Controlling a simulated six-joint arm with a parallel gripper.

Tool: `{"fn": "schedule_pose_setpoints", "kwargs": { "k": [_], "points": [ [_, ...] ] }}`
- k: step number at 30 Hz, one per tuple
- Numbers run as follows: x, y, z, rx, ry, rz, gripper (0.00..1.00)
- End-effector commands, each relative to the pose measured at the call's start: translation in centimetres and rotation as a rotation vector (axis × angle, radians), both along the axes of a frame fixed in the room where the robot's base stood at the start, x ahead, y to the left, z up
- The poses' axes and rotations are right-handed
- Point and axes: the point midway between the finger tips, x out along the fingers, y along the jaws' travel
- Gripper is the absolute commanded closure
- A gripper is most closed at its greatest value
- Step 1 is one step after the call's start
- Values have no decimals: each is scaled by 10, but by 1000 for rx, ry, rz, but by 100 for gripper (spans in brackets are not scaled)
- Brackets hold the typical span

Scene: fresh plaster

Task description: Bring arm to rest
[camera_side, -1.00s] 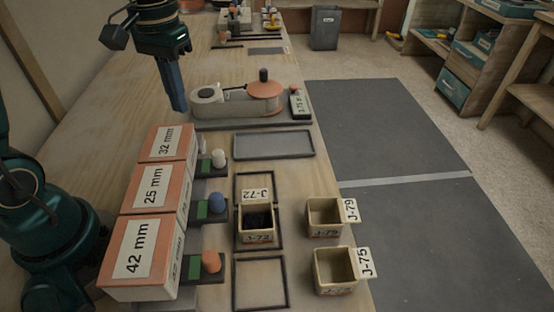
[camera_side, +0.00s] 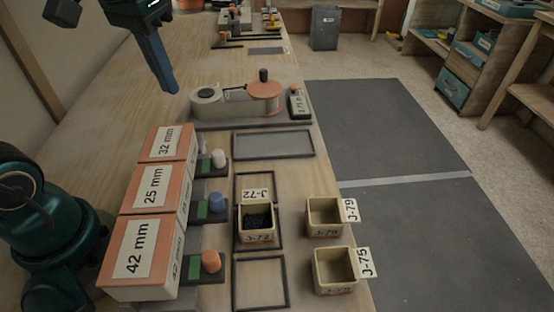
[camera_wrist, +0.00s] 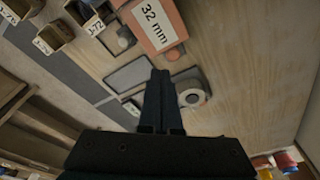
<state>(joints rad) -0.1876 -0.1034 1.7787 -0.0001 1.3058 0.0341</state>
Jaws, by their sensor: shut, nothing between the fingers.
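My gripper (camera_side: 172,88) is raised above the wooden bench, left of the grey-and-orange round device (camera_side: 236,98), in the side view. Its blue fingers are together with nothing between them. In the wrist view my gripper (camera_wrist: 161,75) points across the bench, its shut fingers in front of part of the device. The white ring of the device (camera_wrist: 192,96) shows beside the fingertips. The wooden bench (camera_side: 110,110) is clear below the gripper.
Orange boxes marked 32 mm (camera_side: 168,143), 25 mm (camera_side: 155,187) and 42 mm (camera_side: 140,252) stand near my base. Bin J-72 (camera_side: 257,236) holds dark pieces inside a frame. Bins J-79 (camera_side: 325,232) and J-75 (camera_side: 334,280) look empty. An empty grey tray (camera_side: 273,145) lies behind.

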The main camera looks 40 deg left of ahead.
Motion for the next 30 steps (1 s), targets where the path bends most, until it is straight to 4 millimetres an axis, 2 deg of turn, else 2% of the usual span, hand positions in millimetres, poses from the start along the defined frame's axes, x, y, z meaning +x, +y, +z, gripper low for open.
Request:
{"fn": "schedule_pose_setpoints", "kwargs": {
  "k": [1, 5, 9, 13, 19, 30],
  "points": [
    [-11, -8, 4, 6, -40, -27, 100],
    [-35, -24, 3, 18, -134, -81, 100],
    [-58, -36, -7, 22, -230, -131, 100],
    [-73, -43, -22, 21, -295, -158, 100],
    [-78, -44, -40, 19, -316, -157, 100],
    [-74, -43, -38, 20, -331, -154, 100]
  ]
}}
